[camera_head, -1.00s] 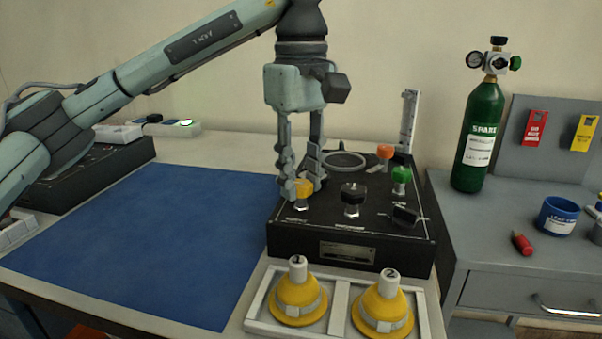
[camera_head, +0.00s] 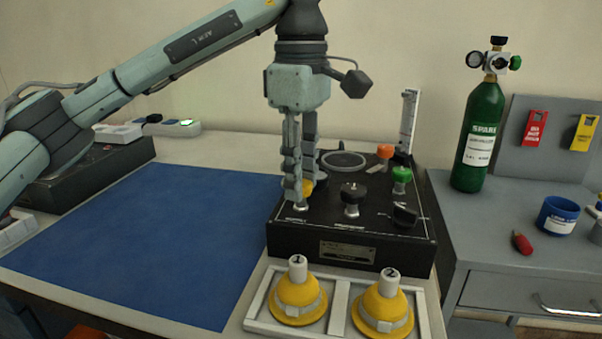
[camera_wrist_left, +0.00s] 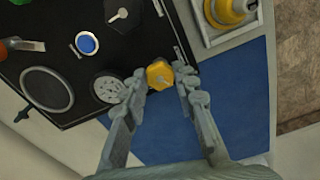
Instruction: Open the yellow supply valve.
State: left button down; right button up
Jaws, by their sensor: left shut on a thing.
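The yellow supply valve (camera_head: 307,188) is a small yellow knob at the front left of the black trainer panel (camera_head: 330,227). My left gripper (camera_head: 300,192) reaches down from above and is shut on the knob, which is partly hidden behind the fingers in the head view. My right gripper is not in view.
Two yellow masks (camera_head: 298,294) (camera_head: 384,306) sit in a white tray in front. A blue mat (camera_head: 150,240) lies left. A green cylinder (camera_head: 481,135) stands right.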

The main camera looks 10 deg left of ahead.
pick_arm(q)
jog(key=shift+r, duration=0.1)
jog(key=c, duration=1.2)
grip_release()
notch_tip(320, 180, up, 12)
jog(key=shift+f, duration=0.1)
